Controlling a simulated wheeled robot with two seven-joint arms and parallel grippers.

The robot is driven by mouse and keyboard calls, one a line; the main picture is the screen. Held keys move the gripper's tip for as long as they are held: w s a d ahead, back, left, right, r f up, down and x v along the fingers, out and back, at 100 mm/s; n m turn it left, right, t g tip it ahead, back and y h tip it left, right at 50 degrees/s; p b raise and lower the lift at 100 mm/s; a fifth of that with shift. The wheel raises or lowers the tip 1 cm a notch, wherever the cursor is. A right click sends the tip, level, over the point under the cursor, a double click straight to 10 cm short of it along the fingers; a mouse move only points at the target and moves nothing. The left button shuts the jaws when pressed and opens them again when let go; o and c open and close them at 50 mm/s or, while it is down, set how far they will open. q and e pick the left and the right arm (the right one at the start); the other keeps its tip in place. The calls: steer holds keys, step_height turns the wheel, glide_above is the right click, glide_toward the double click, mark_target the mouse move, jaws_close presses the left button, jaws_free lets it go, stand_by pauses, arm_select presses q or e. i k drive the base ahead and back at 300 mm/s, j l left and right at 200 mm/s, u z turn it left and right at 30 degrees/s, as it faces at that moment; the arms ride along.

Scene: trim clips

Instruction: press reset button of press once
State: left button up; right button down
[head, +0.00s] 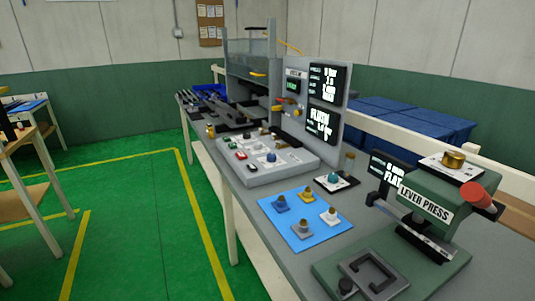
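A large grey press (235,85) with a clear guard stands at the back of the long workbench. In front of it is a light-grey control panel (262,176) with several small buttons and knobs, including a red button (240,155), a blue button (271,157) and dark knobs. Its labels are too small to read, so I cannot tell which one is reset. A green machine labelled LEVER PRESS (425,205), with a red-ended lever, stands at the right front. Neither of my grippers is in view.
A blue mat (290,235) with several small knobbed pieces lies in front of the panel. An upright display board (322,100) stands beside the press. Blue crates (390,120) are behind the bench (255,225). Open green floor (140,235) with yellow lines lies left.

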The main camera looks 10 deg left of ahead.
mark_target(252, 168)
steer(key=i+j+z, duration=0.35)
steer(key=j, duration=0.4)
steer(key=i+j+z, duration=0.2)
steer(key=j, duration=0.25)
steer(key=i+j+z, duration=0.15)
steer(key=j, duration=0.3)
steer(key=i+j+z, duration=0.2)
steer(key=j, duration=0.3)
steer(key=i+j+z, duration=0.15)
steer(key=j, duration=0.3)
steer(key=i+j+z, duration=0.2)
steer(key=j, duration=0.3)
steer(key=k, duration=0.15)
